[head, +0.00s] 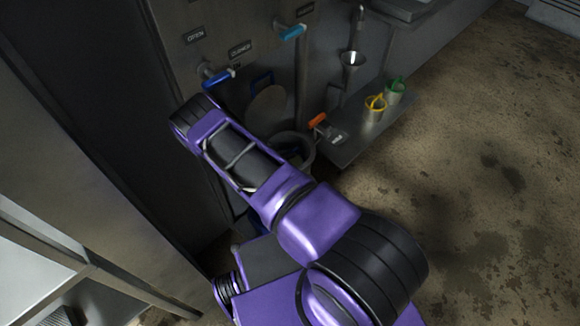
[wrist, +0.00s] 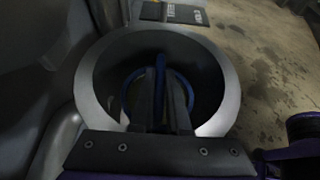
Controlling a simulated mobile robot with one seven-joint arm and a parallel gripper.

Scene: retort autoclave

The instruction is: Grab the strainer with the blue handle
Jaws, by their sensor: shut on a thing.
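In the wrist view, a blue upright handle (wrist: 161,68) rises in the middle of a round, wide-mouthed vessel (wrist: 88,92). A thin blue ring (wrist: 127,97) surrounds it lower down, inside the vessel; it looks like part of the strainer. My gripper (wrist: 160,100) reaches down into the vessel with its dark fingers closed on the blue handle. The strainer's body is dark and mostly hidden by the fingers. In the head view the vessel (head: 308,150) shows partly behind my arm, and my gripper and the handle are hidden.
A metal shelf (head: 350,145) beside the vessel holds an orange-handled item (head: 318,121), a yellow-handled cup (head: 375,108) and a green-handled cup (head: 394,92). A funnel (head: 351,62) hangs above. Blue-handled valves (head: 218,79) are on the panel. The concrete floor (head: 480,150) at right is clear.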

